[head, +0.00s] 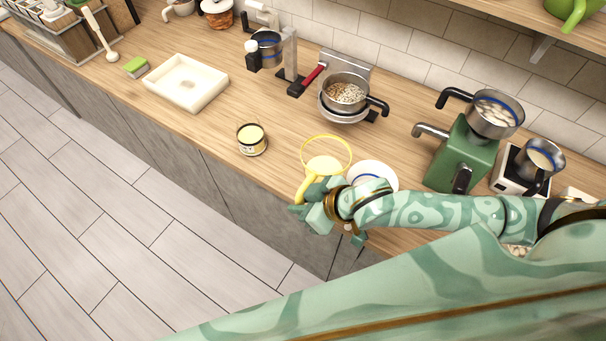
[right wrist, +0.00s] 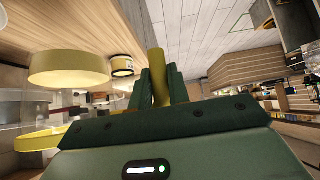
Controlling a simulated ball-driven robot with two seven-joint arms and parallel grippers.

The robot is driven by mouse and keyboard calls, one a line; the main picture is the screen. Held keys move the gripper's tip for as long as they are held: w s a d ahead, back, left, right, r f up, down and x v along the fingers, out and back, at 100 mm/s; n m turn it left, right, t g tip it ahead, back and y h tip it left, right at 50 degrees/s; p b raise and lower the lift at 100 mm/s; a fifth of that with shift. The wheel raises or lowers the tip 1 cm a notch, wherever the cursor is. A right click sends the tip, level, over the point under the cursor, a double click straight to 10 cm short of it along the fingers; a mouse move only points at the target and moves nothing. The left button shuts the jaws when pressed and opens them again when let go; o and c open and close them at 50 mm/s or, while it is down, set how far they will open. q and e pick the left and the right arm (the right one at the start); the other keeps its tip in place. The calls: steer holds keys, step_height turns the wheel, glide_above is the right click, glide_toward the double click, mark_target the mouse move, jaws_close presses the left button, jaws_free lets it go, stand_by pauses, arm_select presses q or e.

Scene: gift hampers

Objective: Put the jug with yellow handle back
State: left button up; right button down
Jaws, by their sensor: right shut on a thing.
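The jug with the yellow handle (head: 325,164) is see-through, with a yellow rim and a pale yellow inside. It is by the counter's front edge, left of a white plate. My right gripper (head: 310,202) is shut on its yellow handle, at the jug's near side. In the right wrist view, which is upside down, the handle (right wrist: 158,75) stands between the two dark fingers (right wrist: 159,85), and the jug's yellow lower part (right wrist: 70,68) is to the left. I cannot tell whether the jug touches the counter. My left gripper is not in view.
A white plate with a blue ring (head: 372,170) is close beside my right wrist. A small yellow tin (head: 251,141) and a white tray (head: 187,84) stand to the left. A pan on a scale (head: 346,97) is behind; a green grinder (head: 462,155) is right. Counter between tin and tray is clear.

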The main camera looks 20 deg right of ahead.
steer(key=w+f+b, duration=0.1)
steer(key=w+f, duration=0.1)
steer(key=w, duration=0.1)
steer(key=w+d+f, duration=0.1)
steer(key=w+f, duration=0.2)
steer(key=w, duration=0.1)
steer(key=w+d+f+b, duration=0.1)
steer(key=w+f, duration=0.2)
steer(key=w, duration=0.1)
steer(key=shift+b, duration=0.3)
steer(key=shift+w+f+b, duration=0.2)
steer(key=shift+f, duration=0.4)
steer(key=shift+w+f+b, duration=0.2)
steer(key=shift+f, duration=0.4)
steer(key=shift+f+p, duration=0.35)
steer(key=shift+f, duration=0.25)
steer(key=c, duration=1.3)
jaws_free()
steer(key=shift+s, duration=0.1)
steer(key=shift+f, duration=0.1)
